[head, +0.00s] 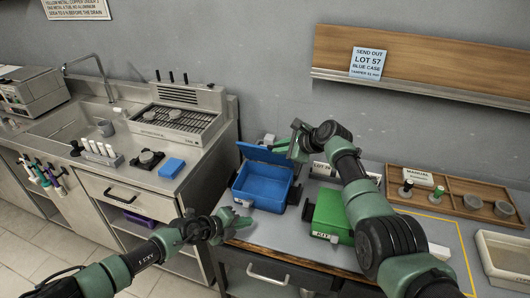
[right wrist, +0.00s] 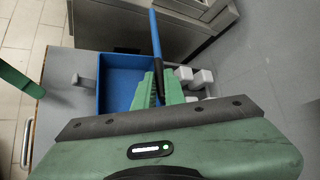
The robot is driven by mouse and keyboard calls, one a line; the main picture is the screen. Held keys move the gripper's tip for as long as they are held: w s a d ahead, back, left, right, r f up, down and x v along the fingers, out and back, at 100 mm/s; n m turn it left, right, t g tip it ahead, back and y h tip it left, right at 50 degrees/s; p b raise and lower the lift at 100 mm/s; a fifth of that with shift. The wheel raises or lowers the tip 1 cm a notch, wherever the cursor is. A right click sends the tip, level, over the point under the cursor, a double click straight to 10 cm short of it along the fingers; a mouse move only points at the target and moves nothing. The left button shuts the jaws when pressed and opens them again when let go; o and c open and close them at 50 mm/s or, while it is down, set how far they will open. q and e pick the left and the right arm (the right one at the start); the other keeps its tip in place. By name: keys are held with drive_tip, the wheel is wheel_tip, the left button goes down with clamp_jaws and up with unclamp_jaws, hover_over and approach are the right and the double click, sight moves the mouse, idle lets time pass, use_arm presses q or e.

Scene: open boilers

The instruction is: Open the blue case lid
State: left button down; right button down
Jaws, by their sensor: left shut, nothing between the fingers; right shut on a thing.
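The blue case (head: 262,189) stands on the grey bench with its lid (head: 262,153) raised at the back. Its inside shows open and looks empty. In the right wrist view the case (right wrist: 118,85) lies ahead, and the raised lid (right wrist: 155,32) shows nearly edge-on. My right gripper (head: 284,147) is at the lid's upper right edge. Its green fingers (right wrist: 158,93) are shut on the lid's edge at a dark part. My left gripper (head: 238,221) is shut and empty, low in front of the case's left corner, apart from it.
A green case (head: 333,215) stands right of the blue one, partly hidden by my right arm. A stove (head: 180,120) and a small blue block (head: 172,166) are on the left counter. A shelf (head: 430,62) runs above.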

drive_tip(key=shift+r, duration=0.1)
drive_tip(key=shift+d, duration=0.1)
use_arm(q)
drive_tip(key=w+d+r+m+t+y, duration=0.1)
drive_tip(key=w+d+r+m+y, duration=0.15)
drive_tip(key=r+m, duration=0.6)
drive_tip(key=w+d+r+m+y, duration=0.1)
drive_tip(key=w+r+m+y, duration=0.15)
drive_tip(key=r, duration=1.05)
approach(265, 152)
drive_tip(key=shift+w+d+f, duration=0.3)
drive_tip(key=shift+d+f, duration=0.35)
drive_tip(key=shift+w+d+f, duration=0.25)
drive_tip(key=shift+d+f, duration=0.4)
